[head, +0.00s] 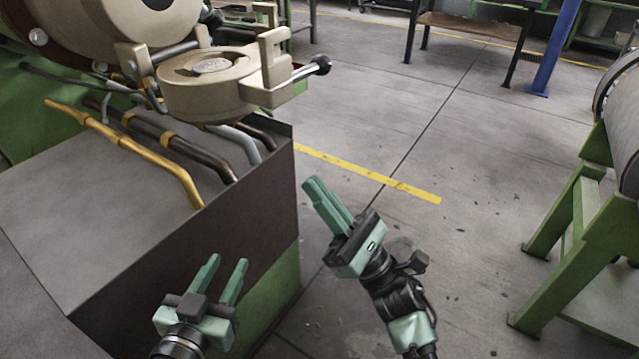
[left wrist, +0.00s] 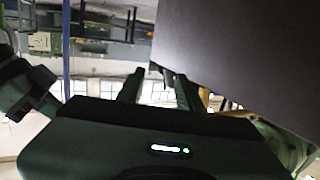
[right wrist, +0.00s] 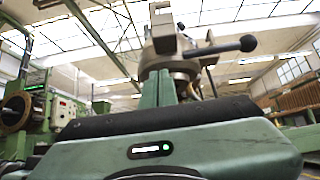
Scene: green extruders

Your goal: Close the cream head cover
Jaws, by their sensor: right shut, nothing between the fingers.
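The cream head cover (head: 205,85) is a thick round disc with a bracket and a black-knobbed handle (head: 318,65). It stands out from the cream extruder head (head: 100,30), apart from its front face, so it looks swung open. In the right wrist view the cover (right wrist: 165,45) is above and beyond my fingers. My right gripper (head: 316,188) is shut and empty, below and to the right of the cover. My left gripper (head: 228,262) is open and empty, lower in the picture, in front of the dark machine base. Nothing touches the cover.
The machine's grey-topped base (head: 130,190) fills the left, with brass and dark pipes (head: 150,150) under the head. A green stand (head: 575,230) is at the right. The concrete floor with a yellow line (head: 370,175) is open between them.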

